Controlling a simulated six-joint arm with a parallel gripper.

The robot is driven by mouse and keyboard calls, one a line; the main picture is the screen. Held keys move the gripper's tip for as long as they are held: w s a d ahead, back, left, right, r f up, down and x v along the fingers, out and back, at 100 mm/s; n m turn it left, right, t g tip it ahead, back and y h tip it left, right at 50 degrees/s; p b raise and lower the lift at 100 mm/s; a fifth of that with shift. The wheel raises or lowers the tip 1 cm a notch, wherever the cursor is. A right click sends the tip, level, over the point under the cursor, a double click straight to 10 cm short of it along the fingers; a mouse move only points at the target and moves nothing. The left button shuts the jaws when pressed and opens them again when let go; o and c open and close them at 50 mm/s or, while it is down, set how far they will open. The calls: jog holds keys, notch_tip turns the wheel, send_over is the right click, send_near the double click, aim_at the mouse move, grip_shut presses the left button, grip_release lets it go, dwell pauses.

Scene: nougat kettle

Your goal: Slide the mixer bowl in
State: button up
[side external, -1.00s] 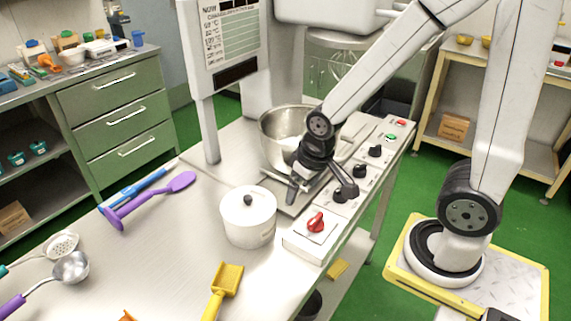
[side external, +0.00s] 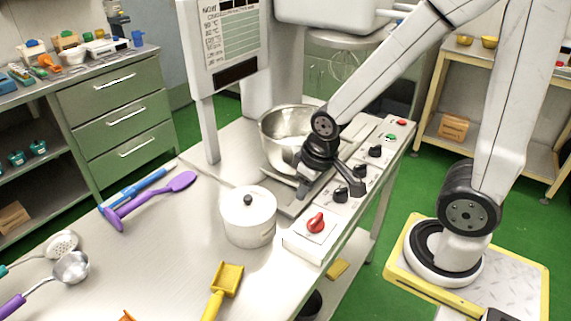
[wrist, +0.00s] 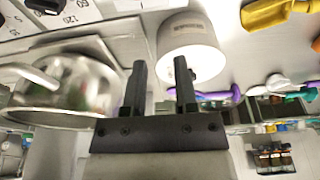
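The steel mixer bowl (side external: 283,130) stands on the plate at the back of the bench, below the mixer head (side external: 340,12). In the wrist view the bowl (wrist: 75,88) is at the left, with a handle across its side. My gripper (side external: 304,188) is low in front of the bowl and partly hides it. In the wrist view the two fingers of my gripper (wrist: 160,85) are apart with nothing between them. They are beside the bowl, and any contact is not clear. The wire whisk (side external: 340,68) hangs behind, right of the bowl.
A white lidded pot (side external: 248,216) stands close in front of my gripper. A control strip with a red knob (side external: 316,222) and black knobs runs along the right edge. Purple and blue utensils (side external: 150,198), ladles and a yellow scoop (side external: 226,282) lie on the bench.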

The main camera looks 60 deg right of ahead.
jog(key=shift+r, duration=0.45)
jog(key=c, duration=0.3)
jog(key=v, duration=0.2)
jog(key=w+v, duration=0.1)
jog(key=v, duration=0.5)
jog(key=shift+w+r, duration=0.3)
jog(key=shift+w, duration=0.1)
grip_shut()
jog(key=w+d+n+g+h, duration=0.5)
jog(key=w+d+n+h, duration=0.3)
jog(key=w+d+n, duration=0.95)
jog(key=f, duration=0.1)
jog(key=s+f+m, duration=0.1)
jog(key=f, duration=0.1)
jog(key=s+d+f+m, duration=0.1)
jog(key=f, duration=0.1)
jog(key=shift+m, duration=0.25)
